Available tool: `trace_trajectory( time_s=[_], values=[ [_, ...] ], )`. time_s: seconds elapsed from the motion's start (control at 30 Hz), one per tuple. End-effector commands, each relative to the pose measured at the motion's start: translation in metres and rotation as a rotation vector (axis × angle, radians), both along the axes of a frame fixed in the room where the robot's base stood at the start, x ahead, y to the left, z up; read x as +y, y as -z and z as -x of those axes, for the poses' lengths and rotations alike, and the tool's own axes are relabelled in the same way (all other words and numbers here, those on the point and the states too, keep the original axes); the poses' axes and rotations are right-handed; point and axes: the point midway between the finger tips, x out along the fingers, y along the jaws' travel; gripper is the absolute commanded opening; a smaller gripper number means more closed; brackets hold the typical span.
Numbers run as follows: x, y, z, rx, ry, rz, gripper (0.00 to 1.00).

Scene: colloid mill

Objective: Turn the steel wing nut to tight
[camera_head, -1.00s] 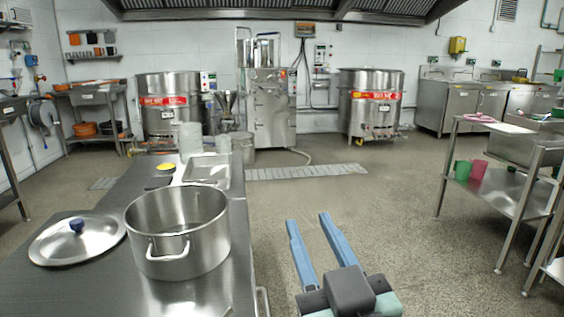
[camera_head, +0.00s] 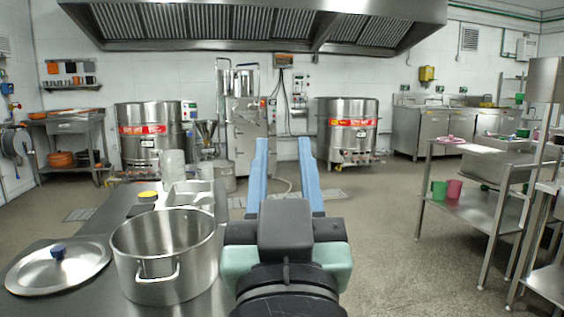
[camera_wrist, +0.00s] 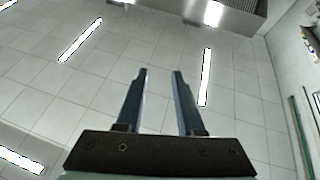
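I cannot make out the steel wing nut in either view. A small machine with a funnel-shaped hopper (camera_head: 206,129) stands at the back, between the left steel vat and the tall steel cabinet; it may be the colloid mill, but it is too small to tell. My gripper (camera_head: 283,140) is raised in the middle of the head view, far in front of the back wall machines. Its two blue fingers are apart with nothing between them. In the wrist view my gripper (camera_wrist: 160,72) points at the tiled ceiling and is empty.
A steel table at left bears a large pot (camera_head: 165,258), a lid (camera_head: 58,268) and a tray (camera_head: 190,194). Steel vats (camera_head: 147,140) (camera_head: 347,130) flank the tall cabinet (camera_head: 243,125). A shelf table (camera_head: 470,205) stands at right. The floor (camera_head: 385,225) between is open.

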Motion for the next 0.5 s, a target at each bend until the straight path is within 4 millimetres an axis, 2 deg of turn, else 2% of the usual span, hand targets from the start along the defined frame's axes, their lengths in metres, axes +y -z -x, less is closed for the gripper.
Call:
trace_trajectory(
  time_s=[0.13,0.33,0.43,0.5],
  values=[
    [0.000,0.000,0.000,0.001,-0.001,0.001,0.39],
    [0.000,0.001,-0.001,0.003,-0.002,0.001,0.75],
    [0.000,0.011,-0.008,0.041,-0.012,0.012,0.76],
    [0.000,0.029,-0.019,0.108,-0.038,0.035,0.76]
  ],
)
